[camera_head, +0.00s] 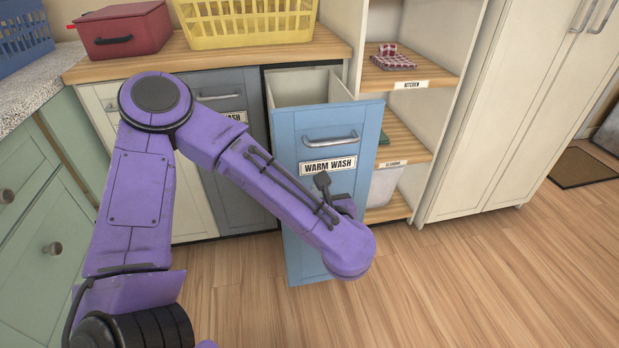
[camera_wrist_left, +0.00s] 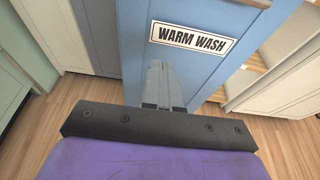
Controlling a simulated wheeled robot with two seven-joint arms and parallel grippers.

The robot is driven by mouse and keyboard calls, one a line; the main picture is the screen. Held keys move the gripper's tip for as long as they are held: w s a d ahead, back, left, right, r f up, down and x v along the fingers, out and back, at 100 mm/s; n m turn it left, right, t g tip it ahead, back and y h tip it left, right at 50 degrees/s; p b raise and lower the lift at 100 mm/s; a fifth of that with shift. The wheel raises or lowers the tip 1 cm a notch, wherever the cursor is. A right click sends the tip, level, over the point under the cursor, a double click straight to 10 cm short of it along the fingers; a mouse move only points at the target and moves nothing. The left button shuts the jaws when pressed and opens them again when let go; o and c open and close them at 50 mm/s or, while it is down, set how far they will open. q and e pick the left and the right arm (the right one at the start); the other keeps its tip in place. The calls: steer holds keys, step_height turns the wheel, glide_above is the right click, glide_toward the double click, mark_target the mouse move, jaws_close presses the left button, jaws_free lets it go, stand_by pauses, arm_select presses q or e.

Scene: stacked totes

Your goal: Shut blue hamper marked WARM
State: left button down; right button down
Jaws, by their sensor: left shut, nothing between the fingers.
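The blue hamper front (camera_head: 325,125) bears a WARM WASH label (camera_head: 328,166) and a metal bar handle (camera_head: 331,139). The hamper is pulled out from the cabinet, and its pale open bin (camera_head: 308,88) shows behind the front. In the left wrist view the blue front (camera_wrist_left: 140,60) and the label (camera_wrist_left: 193,38) fill the upper middle. My left gripper (camera_wrist_left: 157,68) is shut and empty, its fingertips just below the label at the blue front; I cannot tell whether they touch. In the head view my left forearm mostly hides it. My right gripper is not in view.
A grey-blue hamper front (camera_head: 232,100) stands closed to the left of the open one. The wooden counter (camera_head: 335,46) above holds a yellow basket (camera_head: 250,25) and a red box (camera_head: 122,30). Open shelves (camera_head: 400,75) are to the right. The wood floor (camera_head: 480,285) is clear.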

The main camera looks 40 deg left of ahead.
mark_target(306, 168)
arm_select(q)
steer(key=x, duration=0.6)
steer(key=r+x, duration=0.1)
steer(key=x, duration=0.2)
steer(key=shift+w+a+f, duration=0.15)
steer(key=shift+w+a, duration=0.2)
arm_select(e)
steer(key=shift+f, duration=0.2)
arm_select(q)
steer(key=shift+w, duration=0.1)
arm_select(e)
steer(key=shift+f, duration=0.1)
